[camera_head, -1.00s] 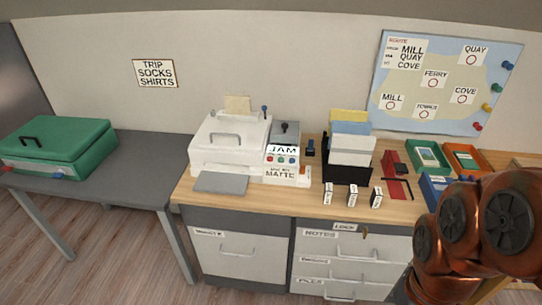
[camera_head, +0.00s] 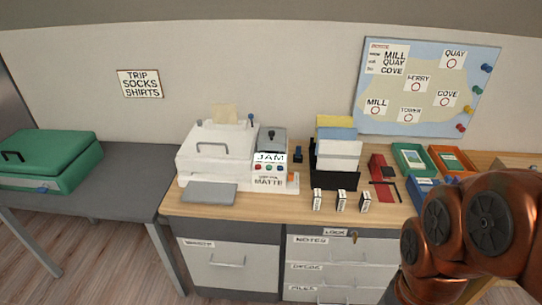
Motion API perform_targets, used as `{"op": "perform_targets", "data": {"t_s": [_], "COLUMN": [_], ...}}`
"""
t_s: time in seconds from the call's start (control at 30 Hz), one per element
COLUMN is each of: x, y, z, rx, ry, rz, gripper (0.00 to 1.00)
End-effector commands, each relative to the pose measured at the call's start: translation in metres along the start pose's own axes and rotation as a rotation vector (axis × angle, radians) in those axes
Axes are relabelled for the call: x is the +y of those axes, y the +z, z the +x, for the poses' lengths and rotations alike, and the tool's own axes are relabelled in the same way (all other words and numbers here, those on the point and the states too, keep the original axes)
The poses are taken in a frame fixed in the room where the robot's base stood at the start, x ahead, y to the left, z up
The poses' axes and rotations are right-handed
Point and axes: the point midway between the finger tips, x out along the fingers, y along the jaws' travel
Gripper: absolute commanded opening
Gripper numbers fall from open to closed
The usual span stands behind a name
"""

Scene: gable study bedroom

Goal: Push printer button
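A white printer (camera_head: 215,148) stands on the wooden desk top, with a grey tray (camera_head: 209,194) at its front. On its right side is a panel with a display (camera_head: 270,157) reading "JAM". Below the display is a row of small buttons (camera_head: 268,167), red, blue-green and red in look, above a label (camera_head: 268,181) reading "MATTE". My copper-coloured arm shows at the lower right, well apart from the printer. My gripper is not in view.
A black file holder (camera_head: 335,178) with papers stands right of the printer. Several small labelled blocks (camera_head: 341,202) stand in front of it. Green (camera_head: 411,160) and orange (camera_head: 452,160) trays lie farther right. A green suitcase (camera_head: 55,155) rests on the grey table (camera_head: 125,175).

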Motion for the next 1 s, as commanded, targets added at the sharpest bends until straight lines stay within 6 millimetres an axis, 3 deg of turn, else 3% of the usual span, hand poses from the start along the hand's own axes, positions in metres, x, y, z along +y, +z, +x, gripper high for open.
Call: {"op": "perform_targets", "data": {"t_s": [0.07, 0.4, 1.0], "x": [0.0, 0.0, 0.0], "y": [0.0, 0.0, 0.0], "z": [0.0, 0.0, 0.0], "rx": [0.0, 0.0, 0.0], "ry": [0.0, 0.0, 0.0], "rz": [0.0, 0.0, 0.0], "gripper": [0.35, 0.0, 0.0]}}
